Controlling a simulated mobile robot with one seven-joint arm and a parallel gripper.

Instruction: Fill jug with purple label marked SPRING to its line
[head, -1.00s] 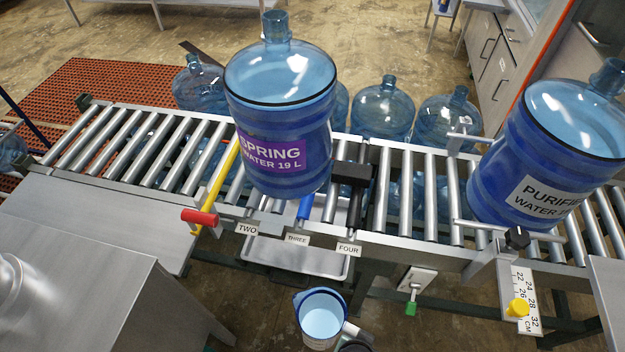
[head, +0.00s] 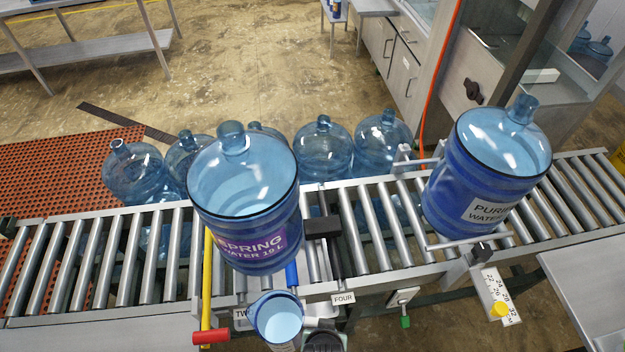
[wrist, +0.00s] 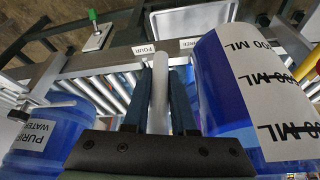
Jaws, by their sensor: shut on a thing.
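The SPRING jug (head: 245,205), blue with a purple label, stands upright on the roller conveyor. A dark ring runs around its shoulder; I cannot make out its water level. A blue measuring pitcher (head: 279,322) with pale blue liquid in it is in front of the jug, at the conveyor's front edge, partly cut off by the frame. In the wrist view the pitcher (wrist: 222,100) shows a white scale with ML marks, some struck through. My gripper (wrist: 161,72) is shut on the pitcher's pale handle (wrist: 159,105). In the head view my gripper is dark and partly cut off.
A jug labelled PURIFIED (head: 485,175) stands farther right on the conveyor (head: 375,235). A yellow lever with a red handle (head: 210,337) and a black block (head: 322,227) flank the SPRING jug. Several jugs (head: 323,150) stand behind.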

